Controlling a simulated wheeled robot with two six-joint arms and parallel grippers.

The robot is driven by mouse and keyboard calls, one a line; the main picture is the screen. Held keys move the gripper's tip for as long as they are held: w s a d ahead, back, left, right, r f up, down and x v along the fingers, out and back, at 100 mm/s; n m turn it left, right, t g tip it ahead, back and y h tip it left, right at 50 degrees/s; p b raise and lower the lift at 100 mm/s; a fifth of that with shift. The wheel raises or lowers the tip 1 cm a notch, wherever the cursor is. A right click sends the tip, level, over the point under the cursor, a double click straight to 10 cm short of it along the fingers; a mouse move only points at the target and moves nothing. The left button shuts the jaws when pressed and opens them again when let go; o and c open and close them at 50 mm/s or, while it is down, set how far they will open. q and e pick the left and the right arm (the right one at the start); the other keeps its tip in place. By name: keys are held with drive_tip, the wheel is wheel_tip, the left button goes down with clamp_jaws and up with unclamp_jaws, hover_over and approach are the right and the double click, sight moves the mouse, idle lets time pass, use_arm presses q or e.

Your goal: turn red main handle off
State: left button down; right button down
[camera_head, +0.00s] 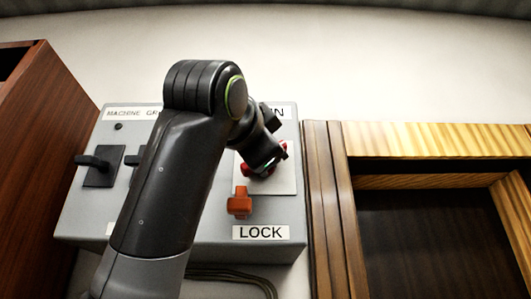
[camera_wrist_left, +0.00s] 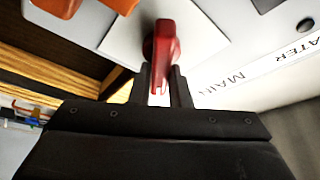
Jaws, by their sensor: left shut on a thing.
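The red main handle (camera_wrist_left: 165,42) sits on a white plate (camera_wrist_left: 207,38) in the left wrist view. My left gripper (camera_wrist_left: 161,88) is shut on it, with one dark finger on each side of its lower end. In the head view the left gripper (camera_head: 267,158) covers most of the handle. Only small red bits of the handle (camera_head: 284,150) show around the fingers. The handle's exact angle is hard to tell in the head view. My right gripper is in neither view.
The grey control box (camera_head: 215,228) carries an orange lock piece (camera_head: 240,203) below the handle, above a LOCK label (camera_head: 261,233). A black switch (camera_head: 98,165) is at its left. A brown wooden cabinet (camera_head: 45,150) stands left and a wooden frame (camera_head: 325,190) right.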

use_arm(q)
drive_tip(key=shift+m+g+p, duration=0.45)
drive_tip(key=shift+m+g, duration=0.25)
drive_tip(key=shift+m, duration=1.1)
drive_tip(key=shift+m+g+p, duration=0.4)
drive_tip(key=shift+m+g, duration=0.3)
drive_tip(key=shift+m, duration=1.1)
drive_tip(key=c, duration=1.7)
unclamp_jaws()
drive_tip(key=o, duration=0.3)
drive_tip(key=shift+w+f, duration=0.1)
drive_tip(key=shift+w, duration=0.1)
drive_tip(key=shift+o, duration=0.2)
drive_tip(key=shift+s, duration=0.1)
drive_tip(key=b+v, duration=0.7)
drive_tip(key=v, duration=1)
drive_tip(key=shift+a, duration=0.2)
